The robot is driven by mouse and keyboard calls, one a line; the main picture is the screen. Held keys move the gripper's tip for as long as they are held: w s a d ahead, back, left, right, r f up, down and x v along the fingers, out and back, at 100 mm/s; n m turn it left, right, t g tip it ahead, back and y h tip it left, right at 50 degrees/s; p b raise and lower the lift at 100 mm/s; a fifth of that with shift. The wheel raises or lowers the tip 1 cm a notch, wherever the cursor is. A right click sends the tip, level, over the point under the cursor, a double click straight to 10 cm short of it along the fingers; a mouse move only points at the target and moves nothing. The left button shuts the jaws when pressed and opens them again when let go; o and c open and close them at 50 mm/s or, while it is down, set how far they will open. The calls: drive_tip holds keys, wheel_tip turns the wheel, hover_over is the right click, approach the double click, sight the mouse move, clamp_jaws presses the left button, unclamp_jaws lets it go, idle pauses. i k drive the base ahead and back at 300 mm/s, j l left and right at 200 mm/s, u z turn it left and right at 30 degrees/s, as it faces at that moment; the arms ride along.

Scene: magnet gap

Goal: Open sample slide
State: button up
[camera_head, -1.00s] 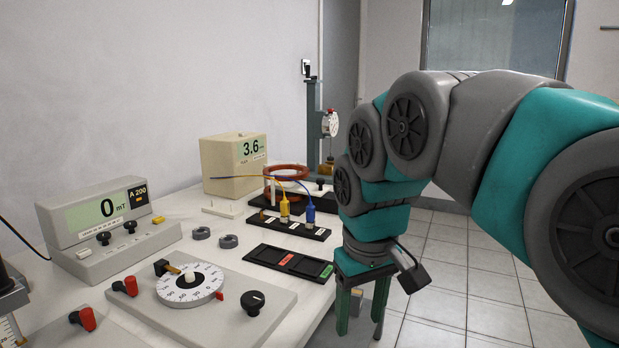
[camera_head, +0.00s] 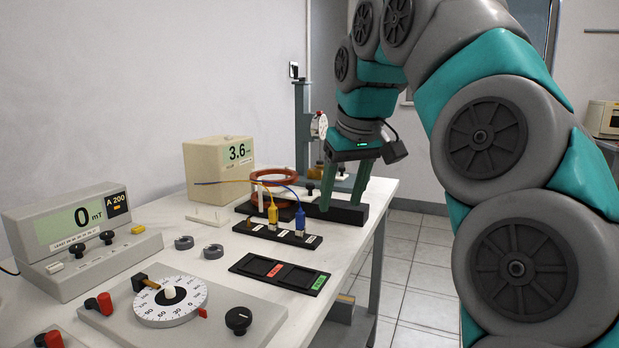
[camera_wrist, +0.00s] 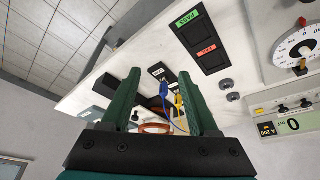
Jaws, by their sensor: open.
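No part is clearly labelled as the sample slide. A long black base (camera_head: 347,214) lies at the back right of the table, with a red-brown coil (camera_head: 268,182) at its left and a small black knob (camera_head: 310,187) near its middle. My gripper (camera_head: 342,203) is open, pointing down at the right part of this base. Its fingers overlap the base in the head view; contact cannot be told. In the wrist view my gripper (camera_wrist: 158,78) has nothing visibly held between its spread fingers. The base is partly hidden behind a finger there.
A black strip with blue plug (camera_head: 299,222) and yellow plug (camera_head: 272,215) stands in front. Nearer are a black two-bay tray (camera_head: 240,264), two grey rings (camera_head: 213,251) and a dial panel (camera_head: 150,335). A gauge stand (camera_head: 302,125) rises behind. Floor is clear right of the table.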

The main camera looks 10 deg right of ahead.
sight(308, 196)
drive_tip(key=i, duration=0.9)
